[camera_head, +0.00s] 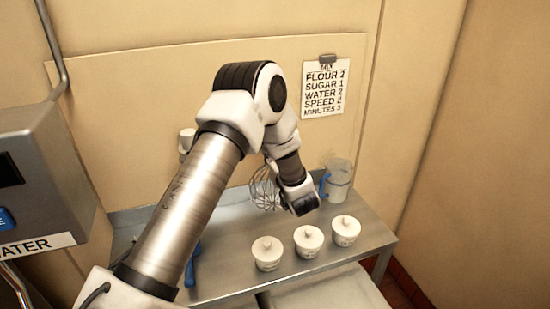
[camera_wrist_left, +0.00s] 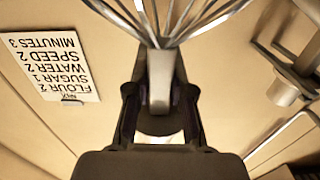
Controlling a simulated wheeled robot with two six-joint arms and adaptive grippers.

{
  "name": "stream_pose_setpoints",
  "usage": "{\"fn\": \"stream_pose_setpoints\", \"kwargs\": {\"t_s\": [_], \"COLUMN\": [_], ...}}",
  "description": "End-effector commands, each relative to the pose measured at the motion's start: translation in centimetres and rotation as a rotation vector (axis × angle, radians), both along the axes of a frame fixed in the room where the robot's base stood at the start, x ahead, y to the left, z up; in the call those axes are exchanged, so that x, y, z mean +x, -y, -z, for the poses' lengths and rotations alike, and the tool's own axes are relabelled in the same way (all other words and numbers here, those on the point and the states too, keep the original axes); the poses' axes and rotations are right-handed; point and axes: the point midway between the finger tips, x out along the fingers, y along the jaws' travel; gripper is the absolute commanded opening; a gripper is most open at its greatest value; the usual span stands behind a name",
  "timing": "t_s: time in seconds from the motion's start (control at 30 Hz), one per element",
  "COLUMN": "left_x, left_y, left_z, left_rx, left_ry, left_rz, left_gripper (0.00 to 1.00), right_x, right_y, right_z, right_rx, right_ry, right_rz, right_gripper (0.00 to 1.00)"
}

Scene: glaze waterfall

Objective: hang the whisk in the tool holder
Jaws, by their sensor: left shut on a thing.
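The whisk (camera_head: 263,188) is held above the steel table in the head view, its wire loops showing left of my left gripper (camera_head: 298,198). In the left wrist view my left gripper (camera_wrist_left: 160,105) is shut on the grey neck of the whisk (camera_wrist_left: 160,72), with the wires spreading out at the top of the picture. A pale wall fixture (camera_head: 186,141), perhaps the tool holder, is partly hidden behind my left arm. A wall-mounted metal cylinder, probably the same fixture, shows in the left wrist view (camera_wrist_left: 284,92), apart from the whisk. My right gripper is out of view.
Three white lidded pots (camera_head: 308,240) stand along the front of the steel table (camera_head: 372,238). A clear jug with a blue handle (camera_head: 338,180) stands behind them. A recipe sheet (camera_head: 324,88) hangs on the wall. A grey water unit (camera_head: 45,180) is at left.

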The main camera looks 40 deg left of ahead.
Motion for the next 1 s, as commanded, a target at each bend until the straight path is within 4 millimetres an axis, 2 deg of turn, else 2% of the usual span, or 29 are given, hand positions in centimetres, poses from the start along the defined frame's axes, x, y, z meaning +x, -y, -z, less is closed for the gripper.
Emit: {"fn": "stream_pose_setpoints", "kwargs": {"t_s": [0.63,1.0], "left_x": [2.4,2.9], "left_y": [-4.6,-5.7], "left_z": [0.0,0.0], "left_rx": [0.003,0.002], "left_ry": [0.004,0.002], "left_rz": [-0.002,-0.001], "left_gripper": [0.0,0.0], "right_x": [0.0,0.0], "right_y": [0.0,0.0], "right_z": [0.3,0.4], "right_rx": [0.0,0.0], "right_ry": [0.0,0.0], "right_rz": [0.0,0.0], "right_gripper": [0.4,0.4]}}
